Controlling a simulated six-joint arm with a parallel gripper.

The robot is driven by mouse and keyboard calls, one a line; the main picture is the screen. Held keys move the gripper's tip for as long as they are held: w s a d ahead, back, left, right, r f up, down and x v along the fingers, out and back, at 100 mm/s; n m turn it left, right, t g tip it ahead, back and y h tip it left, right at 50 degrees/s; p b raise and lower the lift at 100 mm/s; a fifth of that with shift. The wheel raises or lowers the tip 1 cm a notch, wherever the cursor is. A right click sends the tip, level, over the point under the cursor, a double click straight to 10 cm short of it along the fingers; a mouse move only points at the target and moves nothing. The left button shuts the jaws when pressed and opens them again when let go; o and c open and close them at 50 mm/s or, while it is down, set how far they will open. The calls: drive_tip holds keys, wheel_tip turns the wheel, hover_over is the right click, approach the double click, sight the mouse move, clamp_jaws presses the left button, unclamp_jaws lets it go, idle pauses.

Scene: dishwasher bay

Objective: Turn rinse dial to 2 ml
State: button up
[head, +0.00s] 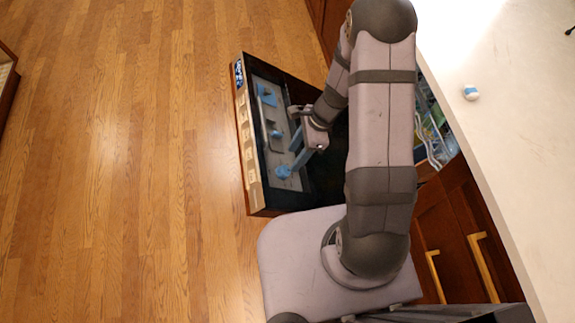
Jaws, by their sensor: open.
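The open dishwasher door (247,150) lies folded down, with a grey dispenser panel set in its dark inner face. A round blue part (283,173), which looks like the rinse dial, sits at the panel's lower end in the head view. A small blue part (276,133) and a blue flap (266,95) are further up the panel. My gripper (296,125) is over the panel, open, to the right of the small blue part. Any markings on the dial are too small to read. Contact between my gripper and the blue parts cannot be told.
A pale countertop (500,160) with a small white-and-blue object (471,92) runs along the right. A rack with dishes (432,135) shows partly behind my arm. Wooden cabinets with gold handles (478,262) are at the lower right. The wooden floor (120,160) on the left is clear.

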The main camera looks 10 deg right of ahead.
sight(286, 170)
drive_tip(key=shift+b+x, duration=0.5)
drive_tip(key=shift+x, duration=2.95)
drive_tip(key=c, duration=1)
